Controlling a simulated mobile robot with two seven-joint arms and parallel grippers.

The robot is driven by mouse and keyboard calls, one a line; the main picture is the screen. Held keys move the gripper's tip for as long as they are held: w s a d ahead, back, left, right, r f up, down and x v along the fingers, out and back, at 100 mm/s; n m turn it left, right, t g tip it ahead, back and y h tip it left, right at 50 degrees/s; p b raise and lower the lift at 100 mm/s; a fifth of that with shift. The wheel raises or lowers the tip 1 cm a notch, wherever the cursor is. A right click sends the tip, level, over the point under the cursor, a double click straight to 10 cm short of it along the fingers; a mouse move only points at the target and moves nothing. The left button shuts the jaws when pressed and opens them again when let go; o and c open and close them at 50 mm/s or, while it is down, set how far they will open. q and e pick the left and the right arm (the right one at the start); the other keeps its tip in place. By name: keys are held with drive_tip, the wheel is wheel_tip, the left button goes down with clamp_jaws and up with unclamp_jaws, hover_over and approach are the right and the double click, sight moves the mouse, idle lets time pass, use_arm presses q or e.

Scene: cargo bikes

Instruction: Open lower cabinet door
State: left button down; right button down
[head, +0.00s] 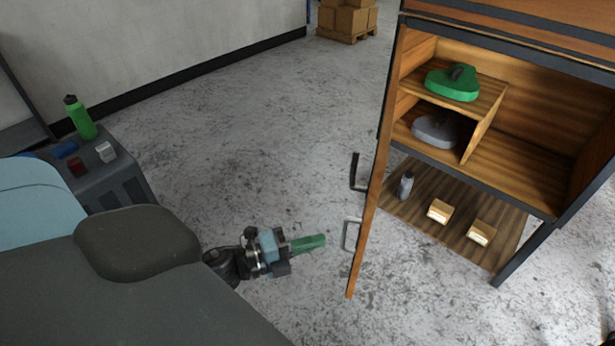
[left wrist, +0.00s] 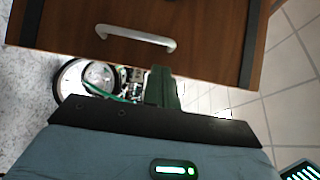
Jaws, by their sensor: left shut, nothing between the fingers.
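The lower cabinet (head: 475,85) stands at the right in the head view with its inside in plain sight. Its wooden door (head: 371,215) stands swung out, seen nearly edge-on. A silver bar handle (head: 347,236) is on the door's left face; the handle also shows in the left wrist view (left wrist: 137,37) on the brown door panel (left wrist: 200,18). My left gripper (head: 322,241) has green fingers, shut and empty, just left of the handle and apart from it. The fingers (left wrist: 162,75) show below the handle's right end in the left wrist view.
Inside the cabinet are a green object (head: 452,84) and a grey one (head: 435,131) on shelves. A bottle (head: 406,185) and two small boxes stand on the bottom board. A grey cart (head: 110,182) with a green bottle is at left. Open floor lies between.

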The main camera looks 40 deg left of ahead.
use_arm(q)
drive_tip(key=x, duration=0.7)
drive_tip(key=shift+p, duration=0.45)
use_arm(e)
drive_tip(key=shift+s+r, duration=0.25)
drive_tip(key=shift+r, duration=0.05)
use_arm(q)
drive_tip(key=shift+s, duration=0.1)
use_arm(e)
drive_tip(key=shift+w, duration=0.1)
